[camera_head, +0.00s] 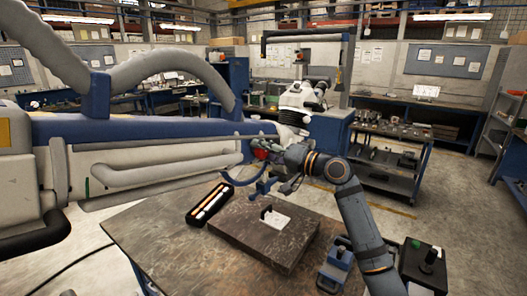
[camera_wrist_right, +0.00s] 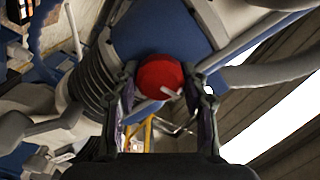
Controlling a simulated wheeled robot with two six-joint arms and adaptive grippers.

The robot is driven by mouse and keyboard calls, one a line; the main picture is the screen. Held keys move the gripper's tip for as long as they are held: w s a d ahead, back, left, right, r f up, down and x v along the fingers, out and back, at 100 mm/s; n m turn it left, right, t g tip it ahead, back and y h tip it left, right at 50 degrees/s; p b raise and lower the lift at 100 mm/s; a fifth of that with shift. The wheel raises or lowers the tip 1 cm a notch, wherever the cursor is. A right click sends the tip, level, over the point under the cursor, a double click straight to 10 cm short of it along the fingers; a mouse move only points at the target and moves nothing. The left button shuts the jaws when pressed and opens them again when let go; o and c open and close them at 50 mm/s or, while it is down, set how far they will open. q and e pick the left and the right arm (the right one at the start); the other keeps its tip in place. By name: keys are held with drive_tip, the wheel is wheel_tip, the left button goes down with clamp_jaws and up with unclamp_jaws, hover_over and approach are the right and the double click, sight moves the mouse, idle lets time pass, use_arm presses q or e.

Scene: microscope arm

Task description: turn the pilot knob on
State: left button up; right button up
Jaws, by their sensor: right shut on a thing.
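A round red knob (camera_wrist_right: 160,77) sits between the two fingers of my right gripper (camera_wrist_right: 164,95) in the right wrist view. A pale mark lies across its lower edge. In the head view the red knob (camera_head: 262,154) is a small red spot at the end of the large white and blue arm (camera_head: 150,135). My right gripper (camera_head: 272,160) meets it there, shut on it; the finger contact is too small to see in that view. My left gripper is not in view.
Below is a worktable (camera_head: 150,235) with a dark slab (camera_head: 300,243), a small white-based part (camera_head: 275,219) and a black case of light strips (camera_head: 210,202). A blue tool (camera_head: 336,265) and a black box with a knob (camera_head: 423,268) stand at right. A blue cart (camera_head: 385,175) stands behind.

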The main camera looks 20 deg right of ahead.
drive_tip(key=shift+c, duration=0.8)
drive_tip(key=shift+f+n+b, duration=0.2)
drive_tip(key=shift+n+b, duration=0.8)
drive_tip(key=shift+b, duration=0.35)
drive_tip(key=n+b, duration=0.2)
drive_tip(key=shift+n+b, duration=0.3)
drive_tip(key=n+b, duration=0.2)
drive_tip(key=shift+n, duration=0.3)
drive_tip(key=n+b, duration=0.1)
drive_tip(key=n, duration=0.1)
drive_tip(key=n+b, duration=0.2)
drive_tip(key=n, duration=0.1)
drive_tip(key=shift+s+a+r+n, duration=0.1)
drive_tip(key=shift+a+n, duration=0.05)
drive_tip(key=shift+n, duration=0.15)
drive_tip(key=n+b, duration=0.2)
drive_tip(key=n, duration=0.2)
drive_tip(key=shift+n, duration=0.4)
drive_tip(key=shift+r+b, duration=0.1)
drive_tip(key=shift+b, duration=0.2)
